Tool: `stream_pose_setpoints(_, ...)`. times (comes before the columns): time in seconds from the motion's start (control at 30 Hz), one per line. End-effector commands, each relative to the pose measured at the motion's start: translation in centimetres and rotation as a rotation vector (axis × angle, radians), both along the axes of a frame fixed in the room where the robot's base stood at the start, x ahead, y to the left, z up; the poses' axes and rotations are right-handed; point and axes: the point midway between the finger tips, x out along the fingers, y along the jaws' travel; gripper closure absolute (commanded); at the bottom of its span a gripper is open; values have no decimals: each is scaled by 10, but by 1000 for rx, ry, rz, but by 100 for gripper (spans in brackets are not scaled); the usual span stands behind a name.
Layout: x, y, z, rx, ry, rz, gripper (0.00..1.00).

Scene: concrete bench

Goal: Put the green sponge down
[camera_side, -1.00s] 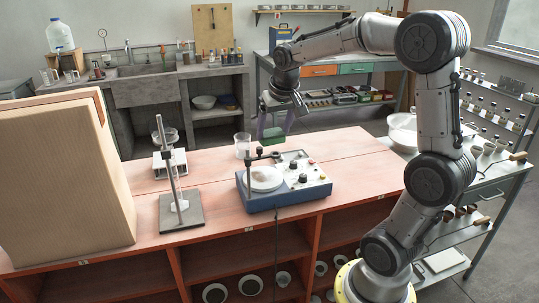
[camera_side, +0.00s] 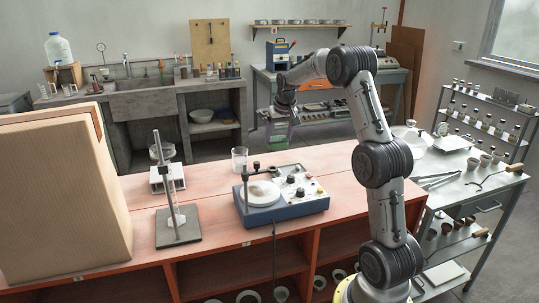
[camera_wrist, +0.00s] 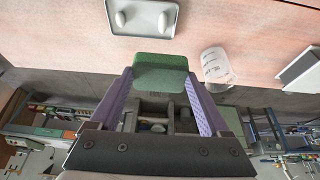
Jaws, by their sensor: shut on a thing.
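The green sponge (camera_wrist: 160,62) is a small block held between the purple fingers of my gripper (camera_wrist: 158,88) in the wrist view. My gripper (camera_side: 281,128) is shut on it and holds it in the air. In the side view it appears just beyond the far edge of the reddish bench (camera_side: 335,160). The sponge is small and partly hidden by the fingers there. In the wrist view the sponge overlaps the bench edge. Nothing visible touches its underside.
A clear beaker (camera_side: 239,158) stands near the bench's far edge, close to my gripper. A blue hotplate device (camera_side: 284,205), a stand (camera_side: 177,228) and a large tan box (camera_side: 60,200) occupy the bench. The bench's right part is clear.

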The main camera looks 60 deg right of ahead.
Motion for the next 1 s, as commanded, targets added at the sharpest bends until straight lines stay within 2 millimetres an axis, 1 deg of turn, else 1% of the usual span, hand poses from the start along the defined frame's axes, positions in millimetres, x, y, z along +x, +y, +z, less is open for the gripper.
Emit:
stream_pose_setpoints(0.03, 8, -8, -6, 1, 1, 0, 100)
stream_pose_setpoints(0.17, 26, -24, -17, 1, 1, 0, 100)
stream_pose_setpoints(0.2, 30, -28, -24, 3, 3, 0, 100)
stream_pose_setpoints(0.3, 41, -38, -43, 3, 3, 0, 100)
stream_pose_setpoints(0.43, 52, -49, -60, 1, 1, 0, 100)
stream_pose_setpoints(0.5, 56, -52, -65, 1, 1, 0, 100)
stream_pose_setpoints(0.67, 60, -55, -71, 0, 0, 0, 100)
stream_pose_setpoints(0.77, 63, -59, -78, 1, 1, 0, 100)
stream_pose_setpoints(0.9, 62, -58, -99, 2, 2, 0, 100)
stream_pose_setpoints(1.0, 62, -58, -105, 0, 0, 0, 100)
